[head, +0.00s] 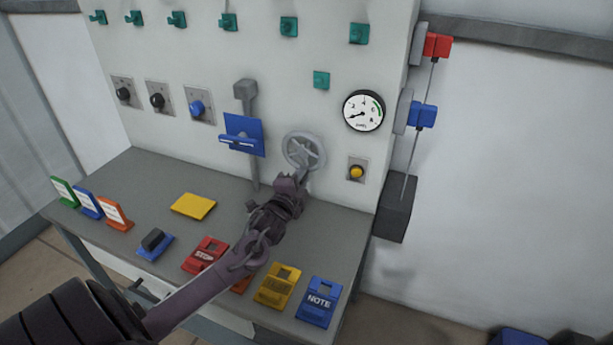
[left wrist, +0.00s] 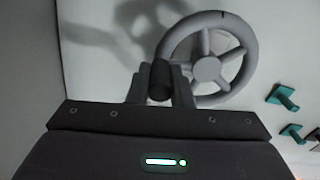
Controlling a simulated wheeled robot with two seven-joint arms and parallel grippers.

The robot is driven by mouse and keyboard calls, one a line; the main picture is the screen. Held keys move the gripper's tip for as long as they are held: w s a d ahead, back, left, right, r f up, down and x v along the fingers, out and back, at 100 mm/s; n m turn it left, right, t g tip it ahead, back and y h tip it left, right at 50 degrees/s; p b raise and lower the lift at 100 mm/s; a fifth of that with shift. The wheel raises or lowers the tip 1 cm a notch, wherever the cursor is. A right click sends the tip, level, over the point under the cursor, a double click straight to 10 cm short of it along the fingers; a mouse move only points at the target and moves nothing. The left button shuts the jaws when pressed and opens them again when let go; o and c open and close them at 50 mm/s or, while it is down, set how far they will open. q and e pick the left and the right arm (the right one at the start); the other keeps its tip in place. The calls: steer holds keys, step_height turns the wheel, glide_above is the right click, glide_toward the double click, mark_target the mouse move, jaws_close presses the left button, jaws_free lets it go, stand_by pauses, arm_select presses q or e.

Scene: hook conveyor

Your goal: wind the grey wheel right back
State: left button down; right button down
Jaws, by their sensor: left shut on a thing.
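The grey wheel (head: 304,151) is a spoked handwheel on the pale panel, below and left of a round dial gauge (head: 363,111). My left gripper (head: 302,174) is at the lower part of the wheel's rim. In the left wrist view the wheel (left wrist: 207,69) fills the upper middle, with a small dark mark at the top of its rim. There the left gripper (left wrist: 160,86) is shut on the wheel's dark round handle (left wrist: 160,78), at the rim's lower left. The gauge needle points to the lower left. My right gripper is not in view.
A blue bracket (head: 243,134) on a vertical rail is left of the wheel, and a yellow button (head: 357,171) is to its right. The grey bench (head: 330,222) below bears several coloured signs and a yellow pad (head: 193,206). Red and blue blocks are on the panel's right side.

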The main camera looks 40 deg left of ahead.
arm_select(q)
steer(key=a+m, duration=0.1)
steer(key=m, duration=0.2)
steer(key=a+m+p, duration=0.1)
steer(key=a+m, duration=0.1)
steer(key=m, duration=0.1)
steer(key=s+a+r+m, duration=0.1)
steer(key=m, duration=0.3)
steer(key=shift+a+p, duration=0.2)
steer(key=shift+p, duration=0.15)
stand_by(0.3)
steer(key=c, duration=1.3)
jaws_free()
steer(key=v, duration=0.8)
steer(key=shift+w+a, duration=0.1)
steer(key=shift+a, duration=0.05)
